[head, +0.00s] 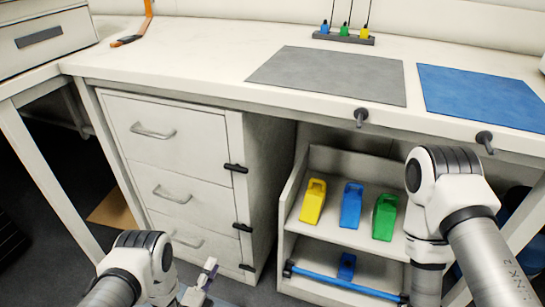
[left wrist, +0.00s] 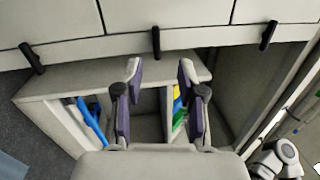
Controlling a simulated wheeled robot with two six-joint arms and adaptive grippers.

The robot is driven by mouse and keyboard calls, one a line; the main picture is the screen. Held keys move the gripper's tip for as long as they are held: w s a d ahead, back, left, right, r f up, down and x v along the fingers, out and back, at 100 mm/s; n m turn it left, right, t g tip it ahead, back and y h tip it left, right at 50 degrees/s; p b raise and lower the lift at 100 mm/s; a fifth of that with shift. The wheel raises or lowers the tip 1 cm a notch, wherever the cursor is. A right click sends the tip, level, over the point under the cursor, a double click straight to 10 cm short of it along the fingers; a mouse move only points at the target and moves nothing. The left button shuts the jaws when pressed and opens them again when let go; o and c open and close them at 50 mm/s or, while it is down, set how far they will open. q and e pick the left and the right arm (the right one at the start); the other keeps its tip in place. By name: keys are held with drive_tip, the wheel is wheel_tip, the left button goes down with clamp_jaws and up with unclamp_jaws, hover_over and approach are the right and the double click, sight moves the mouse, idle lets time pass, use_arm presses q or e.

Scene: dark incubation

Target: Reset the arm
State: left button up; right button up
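My left arm (head: 132,262) comes in at the lower left of the head view. Its gripper (head: 205,280) is in front of the drawer cabinet, near the bottom edge, and shows only in part. In the left wrist view the left gripper (left wrist: 158,95) has its two fingers apart with nothing between them. My right arm (head: 447,200) stands at the right, in front of the open shelf, and bends downward. Its gripper is out of view.
The white drawer cabinet (head: 165,133) stands under the bench (head: 200,50). The open shelf (head: 328,232) holds yellow (head: 313,202), blue (head: 351,205) and green (head: 385,217) bottle-like items. A grey mat (head: 330,75) and a blue mat (head: 485,95) lie bare on the bench.

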use_arm(q)
wheel_tip(320, 180, up, 20)
drive_tip(key=w+a+n+g+y+p, duration=0.2)
drive_tip(key=a+n+g+p, duration=0.1)
drive_tip(key=p, duration=1)
drive_tip(key=s+a+r+n+g+y+p, duration=0.25)
drive_tip(key=s+r+n+g+p, duration=0.25)
drive_tip(key=s+r+n+p, duration=0.3)
drive_tip(key=s+a+f+n+g+y, duration=0.1)
drive_tip(key=s+n+g, duration=0.4)
drive_tip(key=s, duration=0.6)
drive_tip(key=s+a+f+n+g+p, duration=0.1)
drive_tip(key=s+n+g, duration=0.4)
drive_tip(key=s, duration=0.7)
drive_tip(key=shift+f+n+g+y, duration=0.25)
drive_tip(key=shift+n+g+y, duration=0.1)
drive_tip(key=shift+n, duration=0.65)
use_arm(e)
wheel_tip(320, 180, up, 26)
